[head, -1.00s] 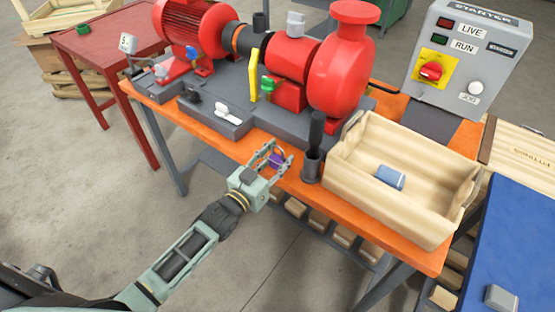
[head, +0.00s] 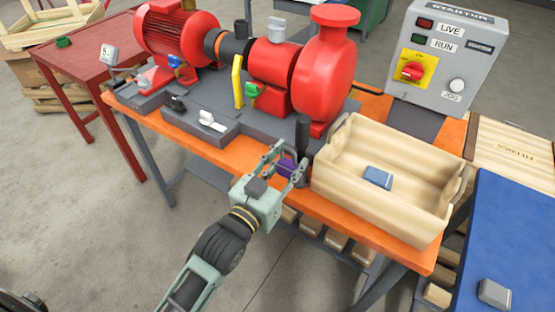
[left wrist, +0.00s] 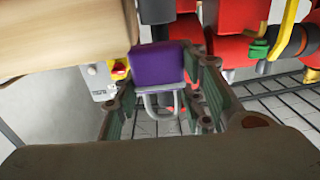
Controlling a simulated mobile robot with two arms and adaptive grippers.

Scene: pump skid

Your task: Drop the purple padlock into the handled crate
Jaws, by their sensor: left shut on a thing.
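The purple padlock (head: 286,167) is between the fingers of my left gripper (head: 287,162), in front of the bench's orange edge and just left of the crate. In the left wrist view the padlock (left wrist: 157,65) shows its purple body with its grey shackle towards the camera, and the gripper (left wrist: 160,105) is shut on it. The handled crate (head: 375,212) is a pale wooden box with handles at its ends, on the right of the bench. A blue block-like item (head: 378,178) lies inside it. The crate's wall (left wrist: 60,30) seems to fill the upper left of the left wrist view. My right gripper is not in view.
A dark upright cylinder in a holder (head: 301,145) stands close behind the left gripper. The red pump (head: 322,80) and grey starter box (head: 438,65) stand behind. A blue surface (head: 515,240) is at the right. Open floor lies in front.

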